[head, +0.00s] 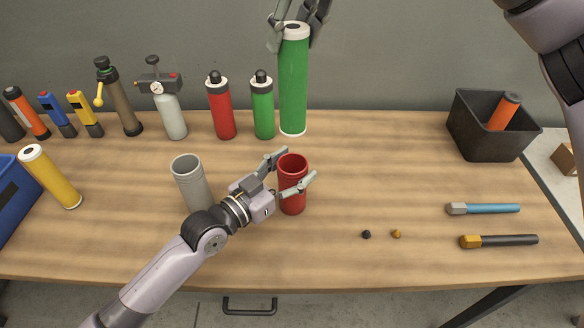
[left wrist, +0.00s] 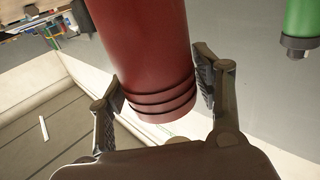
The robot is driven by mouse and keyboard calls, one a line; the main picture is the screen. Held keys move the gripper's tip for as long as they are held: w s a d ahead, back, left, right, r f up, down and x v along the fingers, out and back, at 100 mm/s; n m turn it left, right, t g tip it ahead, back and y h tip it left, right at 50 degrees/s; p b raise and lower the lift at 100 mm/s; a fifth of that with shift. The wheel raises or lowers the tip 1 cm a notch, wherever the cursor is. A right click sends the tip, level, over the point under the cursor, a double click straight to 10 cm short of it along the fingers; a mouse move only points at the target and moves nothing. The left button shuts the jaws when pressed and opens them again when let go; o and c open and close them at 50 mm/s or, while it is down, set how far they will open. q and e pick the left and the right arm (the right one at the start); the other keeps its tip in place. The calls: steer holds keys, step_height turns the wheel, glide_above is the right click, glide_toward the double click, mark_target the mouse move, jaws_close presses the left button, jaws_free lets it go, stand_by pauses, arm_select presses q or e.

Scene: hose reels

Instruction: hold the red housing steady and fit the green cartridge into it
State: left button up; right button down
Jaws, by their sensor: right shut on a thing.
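The red housing (head: 292,190) stands upright on the table, its open top facing up and empty inside. My left gripper (head: 285,173) has its fingers spread on either side of the housing near its top. In the left wrist view the housing (left wrist: 145,60) lies between the two fingers (left wrist: 160,90), with narrow gaps; contact is hard to tell. The tall green cartridge (head: 293,85), with white ends, is upright behind the housing. My right gripper (head: 298,22) is shut on its top end. The cartridge's height above the table is hard to judge.
A grey cup (head: 190,183) stands left of the housing. Red (head: 220,110) and green (head: 263,108) bottles stand behind. A black bin (head: 490,140) and two tools are at right. Two small pieces (head: 381,234) lie in front. A yellow tube (head: 50,177) leans at left.

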arm_select(q)
steer(key=c, duration=1)
steer(key=shift+o, duration=0.2)
arm_select(e)
step_height(320, 180, down, 23)
